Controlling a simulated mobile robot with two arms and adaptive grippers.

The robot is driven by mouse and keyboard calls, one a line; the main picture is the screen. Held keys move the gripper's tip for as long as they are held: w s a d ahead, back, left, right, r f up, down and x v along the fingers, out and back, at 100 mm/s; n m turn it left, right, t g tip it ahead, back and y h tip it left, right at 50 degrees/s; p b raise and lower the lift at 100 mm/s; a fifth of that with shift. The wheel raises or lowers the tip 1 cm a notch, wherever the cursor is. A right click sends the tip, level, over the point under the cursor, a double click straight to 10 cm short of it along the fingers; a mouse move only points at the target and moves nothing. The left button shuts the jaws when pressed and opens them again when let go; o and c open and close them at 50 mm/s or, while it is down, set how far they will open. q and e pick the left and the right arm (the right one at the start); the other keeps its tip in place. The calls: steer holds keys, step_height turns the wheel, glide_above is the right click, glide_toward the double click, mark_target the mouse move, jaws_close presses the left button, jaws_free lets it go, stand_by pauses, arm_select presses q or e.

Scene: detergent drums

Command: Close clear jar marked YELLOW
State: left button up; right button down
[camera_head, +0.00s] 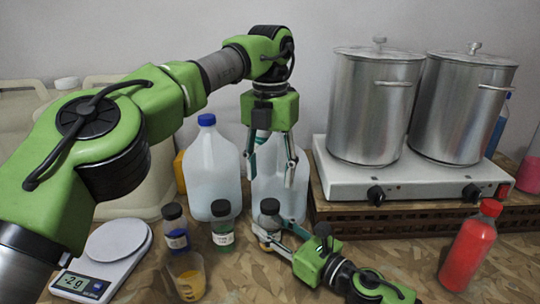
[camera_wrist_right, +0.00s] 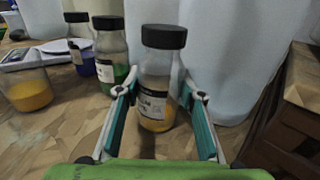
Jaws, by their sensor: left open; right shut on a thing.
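The clear jar with yellow contents (camera_wrist_right: 154,112) stands upright on the table, a black lid (camera_wrist_right: 164,36) on its mouth. I cannot tell whether the lid is screwed tight. The lid also shows in the head view (camera_head: 269,207), where much of the jar is hidden. My right gripper (camera_head: 270,234) is low at the table and shut on the jar, a finger on each side of its body in the right wrist view (camera_wrist_right: 158,92). My left gripper (camera_head: 270,168) hangs above the jar, fingers pointing down, open and empty, apart from the lid.
A green jar (camera_head: 222,232) and a blue jar (camera_head: 176,232), both black-lidded, stand left of the held jar. A beaker of yellow (camera_head: 186,280) and a scale (camera_head: 88,288) are further left. Jugs (camera_head: 212,172) stand behind; a hot plate (camera_head: 420,180) and red bottle (camera_head: 470,250) are right.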

arm_select(q)
steer(key=shift+r, duration=2.3)
arm_select(e)
steer(key=c, duration=1.3)
jaws_free()
steer(key=v, duration=1.2)
arm_select(q)
steer(key=shift+f, duration=0.1)
